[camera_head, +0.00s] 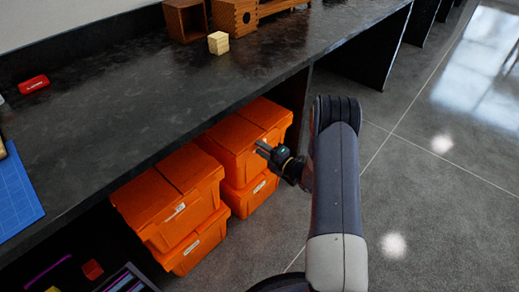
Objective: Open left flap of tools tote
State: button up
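Orange totes with lids split into two flaps stand in two stacks under the black counter. The upper right tote (232,138) and upper left tote (165,200) both have their flaps lying closed. The lower right tote (248,195) and lower left tote (195,247) sit beneath them. Small white labels are on their fronts, too small to read, so I cannot tell which is the tools tote. My gripper (262,148) points left, in front of or over the right part of the upper right tote. Its fingers look empty, but their gap is too small to judge; contact is unclear.
The black counter (150,100) overhangs the totes. On it are a wooden block (218,43), wooden boxes (185,18), a red item (33,84) and a blue mat (16,192). A dark panel borders the totes' right side. The grey floor (440,200) at right is clear.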

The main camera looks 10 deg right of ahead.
jog(key=shift+w+a, duration=0.4)
jog(key=shift+w, duration=0.1)
grip_shut()
dwell(0.3)
